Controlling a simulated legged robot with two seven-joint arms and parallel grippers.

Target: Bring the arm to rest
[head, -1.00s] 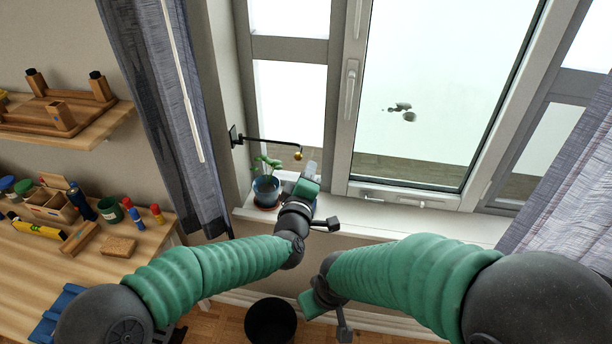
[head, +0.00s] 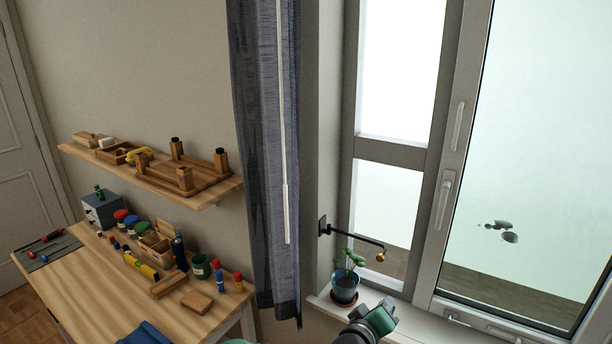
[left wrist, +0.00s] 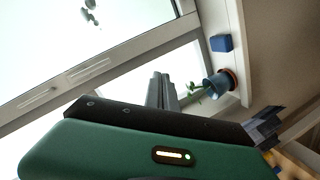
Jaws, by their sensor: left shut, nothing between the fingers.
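My left gripper (head: 391,304) shows at the bottom of the head view, in front of the window sill and just right of the potted plant. Its green and black body is seen, and most of the arm behind it is below the picture. In the left wrist view, the grey fingers (left wrist: 162,90) are together with nothing between them. My right arm and gripper are outside both views.
A plant in a blue pot (head: 344,288) stands on the sill, below a black wall bracket (head: 355,236). A blue block (left wrist: 221,42) lies on the sill. A wooden desk (head: 195,325) with tools and a shelf (head: 210,193) are at the left. A dark curtain (head: 268,150) hangs between.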

